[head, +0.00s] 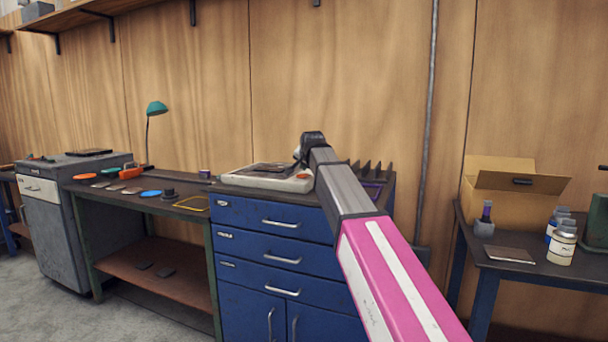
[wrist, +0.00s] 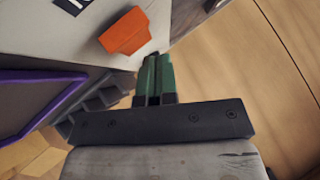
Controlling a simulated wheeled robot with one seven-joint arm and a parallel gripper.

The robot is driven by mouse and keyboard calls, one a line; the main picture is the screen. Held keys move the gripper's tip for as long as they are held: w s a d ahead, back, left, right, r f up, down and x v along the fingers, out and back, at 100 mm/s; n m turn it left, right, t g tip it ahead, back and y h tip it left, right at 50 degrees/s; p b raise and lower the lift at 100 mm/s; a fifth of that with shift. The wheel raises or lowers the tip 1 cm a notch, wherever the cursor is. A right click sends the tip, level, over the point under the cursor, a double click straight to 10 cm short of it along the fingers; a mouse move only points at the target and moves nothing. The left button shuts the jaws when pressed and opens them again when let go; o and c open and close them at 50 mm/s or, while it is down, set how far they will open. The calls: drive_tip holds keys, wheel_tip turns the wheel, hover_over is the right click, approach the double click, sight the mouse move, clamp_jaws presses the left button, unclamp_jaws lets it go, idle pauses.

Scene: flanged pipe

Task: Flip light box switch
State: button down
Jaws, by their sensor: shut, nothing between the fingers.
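The light box (head: 268,181) is a low, off-white case with a dark top panel, lying on the blue drawer cabinet. In the wrist view its pale surface (wrist: 70,38) fills the upper left. An orange switch (wrist: 125,32) stands out from that surface. My gripper (wrist: 155,62) shows green and black fingers held together, with nothing between them. The fingertips are just below and right of the switch in the wrist view, close to it; I cannot tell whether they touch the box.
The blue cabinet (head: 270,250) carries the box. A dark toothed rack (head: 372,170) stands behind my arm, and a purple-edged item (wrist: 40,115) lies beside the box. A workbench with tools and a green lamp (head: 156,108) is left; a table with an open carton (head: 505,200) is right.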

drive_tip(key=shift+r, duration=0.55)
drive_tip(key=shift+s+a+r, duration=0.1)
drive_tip(key=shift+s+r, duration=0.1)
drive_tip(key=shift+r, duration=1.05)
drive_tip(key=shift+s+a+r, duration=0.1)
drive_tip(key=shift+s+r, duration=0.1)
drive_tip(key=shift+r, duration=1.05)
drive_tip(key=shift+d, duration=0.1)
